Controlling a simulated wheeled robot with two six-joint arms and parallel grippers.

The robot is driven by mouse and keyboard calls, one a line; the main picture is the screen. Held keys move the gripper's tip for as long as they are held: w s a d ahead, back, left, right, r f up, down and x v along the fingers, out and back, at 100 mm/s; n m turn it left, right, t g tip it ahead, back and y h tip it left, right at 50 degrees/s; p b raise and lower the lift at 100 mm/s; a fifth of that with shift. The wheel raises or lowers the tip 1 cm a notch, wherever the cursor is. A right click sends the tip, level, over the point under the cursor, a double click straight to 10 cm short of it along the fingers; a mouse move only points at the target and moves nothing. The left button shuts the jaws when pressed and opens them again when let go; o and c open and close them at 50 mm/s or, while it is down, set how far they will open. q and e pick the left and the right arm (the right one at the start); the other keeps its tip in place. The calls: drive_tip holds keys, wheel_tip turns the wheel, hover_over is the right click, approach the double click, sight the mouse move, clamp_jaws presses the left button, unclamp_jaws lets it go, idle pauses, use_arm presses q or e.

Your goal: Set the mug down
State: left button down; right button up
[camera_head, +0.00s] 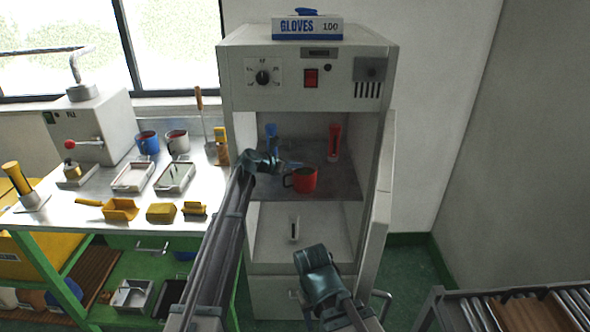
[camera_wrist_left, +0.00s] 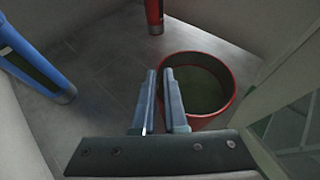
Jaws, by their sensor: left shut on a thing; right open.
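The red mug (camera_head: 304,180), dark inside, is upright at the middle shelf (camera_head: 346,185) of the open cabinet. I cannot tell whether its base touches the shelf. It also shows in the left wrist view (camera_wrist_left: 228,84), just right of the fingers. My left gripper (camera_head: 285,165) reaches into the cabinet and is shut on the mug at its handle side; its nearly closed fingers show in the left wrist view (camera_wrist_left: 160,100), hiding the handle there. My right gripper (camera_head: 305,299) is open and empty, low in front of the cabinet.
A blue cylinder (camera_head: 271,134) and a red cylinder (camera_head: 334,143) stand at the back of the shelf. The cabinet door (camera_head: 383,210) stands open at the right. The workbench at left holds a blue mug (camera_head: 147,143), a grey mug (camera_head: 177,142), trays and yellow pieces.

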use_arm(q)
drive_tip(key=c, duration=1.4)
unclamp_jaws()
drive_tip(key=o, duration=0.5)
drive_tip(key=shift+c, duration=0.2)
drive_tip(key=shift+r, duration=0.2)
drive_tip(key=p+v, duration=0.3)
drive_tip(key=v, duration=0.4)
drive_tip(key=shift+a, duration=0.2)
drive_tip(key=shift+s, duration=0.2)
